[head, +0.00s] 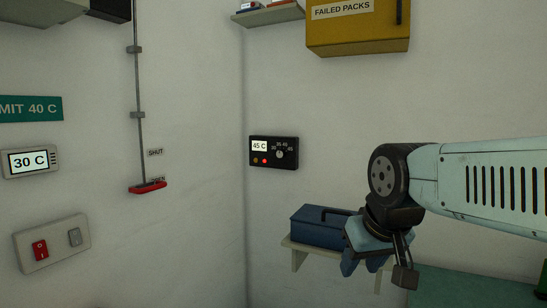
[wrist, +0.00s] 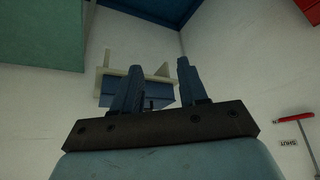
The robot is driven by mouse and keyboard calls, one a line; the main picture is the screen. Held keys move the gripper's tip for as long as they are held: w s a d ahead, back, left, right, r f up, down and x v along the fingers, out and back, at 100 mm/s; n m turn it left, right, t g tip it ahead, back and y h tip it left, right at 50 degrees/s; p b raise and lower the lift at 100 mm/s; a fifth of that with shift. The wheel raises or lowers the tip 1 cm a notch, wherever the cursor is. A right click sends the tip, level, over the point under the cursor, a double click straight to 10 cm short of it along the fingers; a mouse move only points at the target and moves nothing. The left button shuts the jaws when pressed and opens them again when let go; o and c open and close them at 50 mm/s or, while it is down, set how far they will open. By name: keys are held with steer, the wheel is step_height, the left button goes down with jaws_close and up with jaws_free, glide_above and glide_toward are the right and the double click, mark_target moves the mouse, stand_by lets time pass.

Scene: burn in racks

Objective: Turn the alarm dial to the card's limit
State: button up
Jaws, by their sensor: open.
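The black alarm panel (head: 258,160) is on the back wall in the head view. Its screen reads 45 C, and a red light glows beneath it. The small round alarm dial (head: 280,154) is at its right, with a scale around it; its exact pointing is too small to tell. The green limit card (head: 30,109) at the left edge is cut off and reads "MIT 40 C". My gripper (head: 352,264) hangs below and right of the panel, apart from it, pointing down. In the wrist view its fingers (wrist: 160,74) are spread with nothing gripped between them.
A blue toolbox (head: 316,228) on a wall shelf (head: 298,249) is behind my gripper. A yellow cabinet (head: 358,35) is above right. At left are a 30 C display (head: 31,161), a switch plate (head: 53,243) and a red-handled rod (head: 148,187). The wall around the panel is clear.

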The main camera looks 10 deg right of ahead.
steer(key=shift+o, duration=1.2)
steer(key=shift+w+d+r, duration=0.1)
steer(key=shift+w, duration=0.1)
steer(key=shift+o, duration=1.3)
steer(key=w+d+r, duration=0.1)
steer(key=w+d, duration=0.2)
steer(key=w, duration=0.3)
steer(key=w+d+r+h, duration=0.1)
steer(key=w+d, duration=0.2)
steer(key=w, duration=0.4)
steer(key=shift+w+d+n, duration=0.2)
steer(key=shift+d+n, duration=0.1)
steer(key=shift+n, duration=0.1)
steer(key=w+d+f+n+h, duration=0.1)
steer(key=w+d+n+h, duration=0.3)
steer(key=w, duration=0.8)
steer(key=w+d+f+h, duration=0.1)
steer(key=w+d, duration=0.5)
steer(key=w, duration=0.6)
steer(key=n+t+h, duration=0.3)
steer(key=n+t, duration=0.7)
steer(key=n, duration=0.6)
glide_toward(279, 155)
steer(key=shift+x, duration=4.3)
